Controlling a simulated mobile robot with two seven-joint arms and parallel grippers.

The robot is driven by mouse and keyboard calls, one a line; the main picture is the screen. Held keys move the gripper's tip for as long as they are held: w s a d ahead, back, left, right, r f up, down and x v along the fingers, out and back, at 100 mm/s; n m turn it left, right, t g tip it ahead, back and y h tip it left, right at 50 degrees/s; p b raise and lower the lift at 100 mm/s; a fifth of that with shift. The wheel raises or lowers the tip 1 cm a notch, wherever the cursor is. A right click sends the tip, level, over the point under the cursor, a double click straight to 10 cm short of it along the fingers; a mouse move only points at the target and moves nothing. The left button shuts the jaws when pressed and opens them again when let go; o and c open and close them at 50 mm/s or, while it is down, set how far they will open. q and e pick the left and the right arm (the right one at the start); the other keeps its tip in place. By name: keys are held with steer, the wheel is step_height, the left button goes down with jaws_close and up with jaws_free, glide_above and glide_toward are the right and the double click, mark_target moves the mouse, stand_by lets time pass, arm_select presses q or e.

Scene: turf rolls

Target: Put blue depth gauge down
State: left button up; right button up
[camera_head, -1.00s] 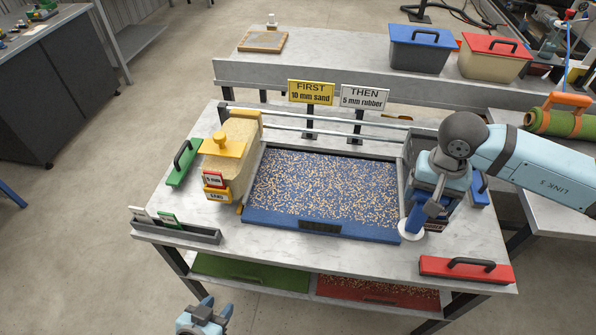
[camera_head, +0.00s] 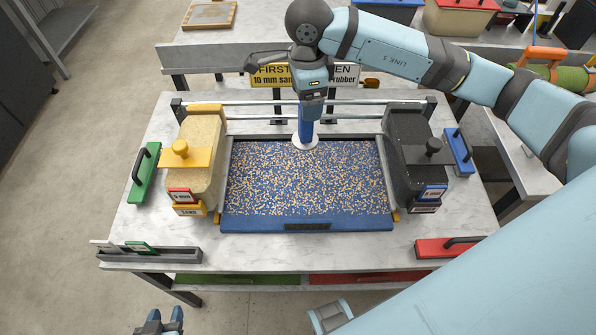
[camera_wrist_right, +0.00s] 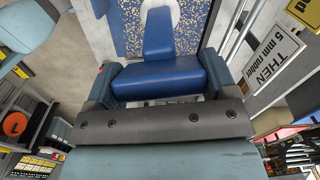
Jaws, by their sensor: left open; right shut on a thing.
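The blue depth gauge (camera_head: 306,127) hangs upright below my right gripper (camera_head: 310,98), which is shut on it. Its white round foot (camera_head: 304,144) shows over the back edge of the speckled blue tray (camera_head: 305,224); I cannot tell whether it touches the fill. In the right wrist view the blue block of the gauge (camera_wrist_right: 165,80) sits between my right gripper's fingers (camera_wrist_right: 165,88), with its stem reaching toward the speckled surface. My left gripper (camera_head: 160,324) is open and empty at the bottom edge, in front of the table.
A sand hopper (camera_head: 200,133) stands left of the tray and a black rubber hopper (camera_head: 408,145) right of it. Signs and rails stand behind. A card rack (camera_head: 150,257) lies front left.

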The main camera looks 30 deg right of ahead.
steer(key=m, duration=0.2)
steer(key=r+m, duration=0.1)
steer(key=w+m, duration=0.1)
steer(key=m, duration=0.1)
steer(key=shift+d+r+m, duration=0.2)
steer(key=shift+d+m, duration=0.05)
steer(key=shift+m, duration=0.05)
steer(key=m, duration=0.3)
steer(key=r+m, duration=0.1)
steer(key=m, duration=0.1)
steer(key=shift+w+d+r, duration=0.1)
steer(key=shift+w+d, duration=0.15)
steer(key=shift+d, duration=0.15)
step_height(320, 180, down, 20)
steer(key=p, duration=0.1)
steer(key=shift+m+p, duration=0.35)
steer(key=shift+m, duration=0.05)
steer(key=o, duration=1.3)
steer(key=shift+o, duration=0.2)
